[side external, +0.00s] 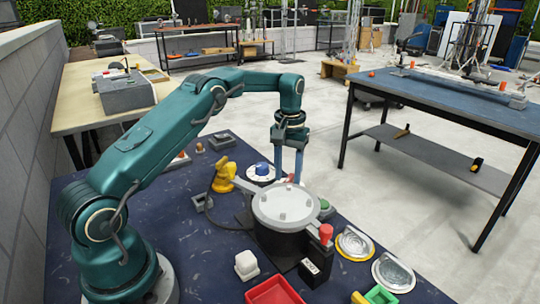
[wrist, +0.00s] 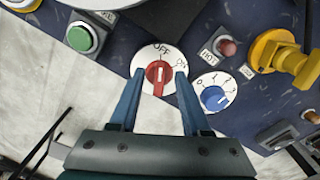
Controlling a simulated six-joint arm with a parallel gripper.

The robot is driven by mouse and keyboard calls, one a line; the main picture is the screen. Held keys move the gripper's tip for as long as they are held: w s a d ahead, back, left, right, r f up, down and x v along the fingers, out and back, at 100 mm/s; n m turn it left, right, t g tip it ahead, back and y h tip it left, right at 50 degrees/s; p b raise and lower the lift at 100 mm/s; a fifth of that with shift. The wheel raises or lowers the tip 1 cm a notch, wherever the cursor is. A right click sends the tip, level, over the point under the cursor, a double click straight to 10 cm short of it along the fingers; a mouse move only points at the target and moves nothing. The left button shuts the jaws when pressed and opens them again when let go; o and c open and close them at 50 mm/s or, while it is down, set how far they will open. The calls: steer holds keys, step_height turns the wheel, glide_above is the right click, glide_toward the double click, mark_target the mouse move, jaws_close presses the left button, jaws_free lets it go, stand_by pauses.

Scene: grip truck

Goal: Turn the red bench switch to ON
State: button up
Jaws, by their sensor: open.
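The red bench switch (wrist: 159,82) sits on a round white dial marked OFF and ON in the wrist view. Its white mark points up toward OFF. My gripper (wrist: 159,73) is open, with one blue finger on each side of the red knob. I cannot tell whether either finger touches it. In the side view my gripper (side external: 288,179) points down at the bench's far edge, and a little of the red switch (side external: 291,178) shows between the fingers. The pot partly hides it there.
A blue numbered dial (wrist: 214,97) is right of the switch, with a red knob labelled HOT (wrist: 226,47) and a yellow fixture (wrist: 280,55) beyond. A green button (wrist: 84,38) is to the left. A grey lidded pot (side external: 285,205) stands close by in the side view.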

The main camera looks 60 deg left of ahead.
steer(key=shift+f, duration=0.4)
jaws_close()
steer(key=shift+m, duration=0.3)
steer(key=m, duration=0.5)
steer(key=shift+a+r, duration=0.1)
steer(key=shift+a, duration=0.15)
steer(key=m, duration=0.6)
steer(key=shift+w+a, duration=0.1)
steer(key=shift+a, duration=0.15)
steer(key=shift+m, duration=0.3)
